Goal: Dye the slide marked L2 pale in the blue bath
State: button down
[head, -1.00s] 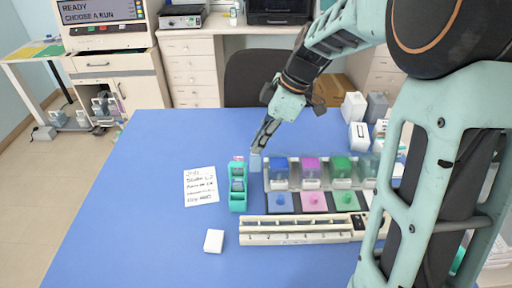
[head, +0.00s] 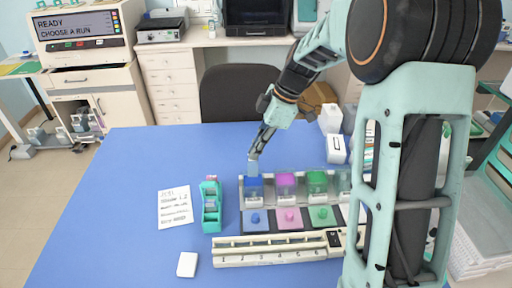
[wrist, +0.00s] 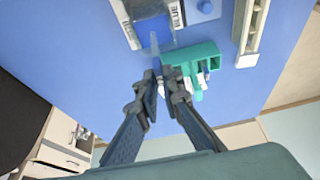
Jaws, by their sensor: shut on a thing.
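My gripper (head: 255,155) is shut on a pale, clear slide (head: 253,168), which hangs down from the fingertips. The slide is directly over the blue bath (head: 254,190); I cannot tell whether its lower edge is inside. In the wrist view, the fingertips (wrist: 160,72) hold the slide close to the bath marked BLUE (wrist: 152,32). The mark on the held slide is not readable. The teal slide rack (head: 211,222) stands left of the bath with slides in it. A blue lid (head: 255,218) with a knob lies in front of the blue bath.
Magenta (head: 286,186) and green (head: 317,185) baths stand right of the blue one, with lids in front. A long numbered holder (head: 270,250) lies nearest. A written note (head: 175,207) and a white block (head: 187,264) lie left on the blue table (head: 110,200).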

aim_at(256, 176)
jog(key=shift+f+b, duration=2.85)
jog(key=shift+f, duration=0.85)
jog(key=shift+r, duration=0.1)
jog(key=shift+r+p, duration=2.65)
jog(key=shift+r, duration=2.15)
